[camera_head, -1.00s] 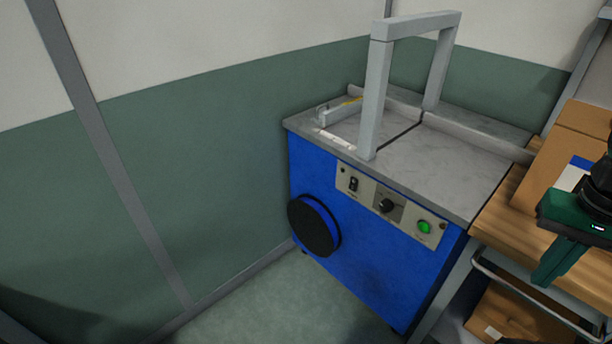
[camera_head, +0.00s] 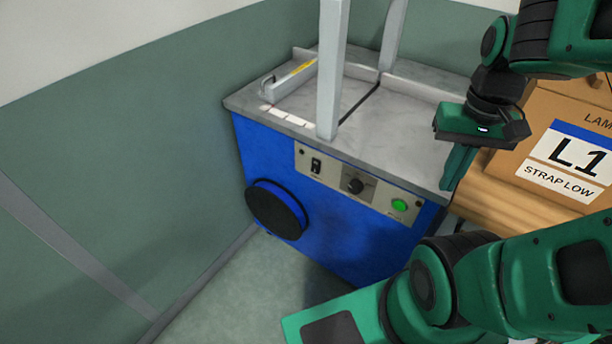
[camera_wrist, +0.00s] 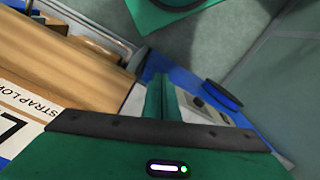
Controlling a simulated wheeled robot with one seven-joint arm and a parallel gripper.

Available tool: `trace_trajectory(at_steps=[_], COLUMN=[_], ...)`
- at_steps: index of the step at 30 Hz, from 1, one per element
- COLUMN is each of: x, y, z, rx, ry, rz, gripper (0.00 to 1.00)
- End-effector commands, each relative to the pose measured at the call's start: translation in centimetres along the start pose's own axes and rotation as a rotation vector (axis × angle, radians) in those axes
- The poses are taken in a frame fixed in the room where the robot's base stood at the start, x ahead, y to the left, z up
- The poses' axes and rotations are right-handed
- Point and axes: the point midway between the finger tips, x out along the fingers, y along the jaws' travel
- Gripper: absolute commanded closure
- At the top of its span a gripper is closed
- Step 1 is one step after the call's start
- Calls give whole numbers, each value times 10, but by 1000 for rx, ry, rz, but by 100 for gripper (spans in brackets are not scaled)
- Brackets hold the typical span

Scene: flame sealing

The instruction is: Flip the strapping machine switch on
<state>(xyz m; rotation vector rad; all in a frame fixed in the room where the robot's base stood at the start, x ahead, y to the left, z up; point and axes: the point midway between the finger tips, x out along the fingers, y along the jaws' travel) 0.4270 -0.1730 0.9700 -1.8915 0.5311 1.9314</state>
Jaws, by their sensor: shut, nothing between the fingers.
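The blue strapping machine (camera_head: 300,235) stands against the green wall with a grey top and a grey arch. I cannot tell the rocker's position. My gripper (camera_head: 451,182) is shut and empty, pointing down near the machine's right front corner, to the right of the panel and apart from the switch. In the wrist view its green fingers (camera_wrist: 160,97) are together, and the panel (camera_wrist: 207,108) shows partly behind them.
A cardboard box (camera_head: 545,105) labelled "L1 STRAP LOW" stands on a wooden table (camera_head: 490,185) right of the machine. A black round reel (camera_head: 276,209) sticks out of the machine's front. The floor before the machine's left side is clear.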

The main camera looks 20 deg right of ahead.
Motion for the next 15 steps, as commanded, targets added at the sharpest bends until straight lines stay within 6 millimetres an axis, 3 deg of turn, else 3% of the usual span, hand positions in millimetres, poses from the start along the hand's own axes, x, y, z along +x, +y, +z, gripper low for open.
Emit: trace_trajectory(at_steps=[2,5,9,12,15], x=[-4,-3,1,12,32], y=[-4,-33,-109,-164,-199], z=[-2,-26,-67,-82,-89], rx=[-30,-133,-356,-485,-555], ry=[32,93,208,248,243], rz=[-2,7,3,4,35], gripper=[100,100,100,100,100])
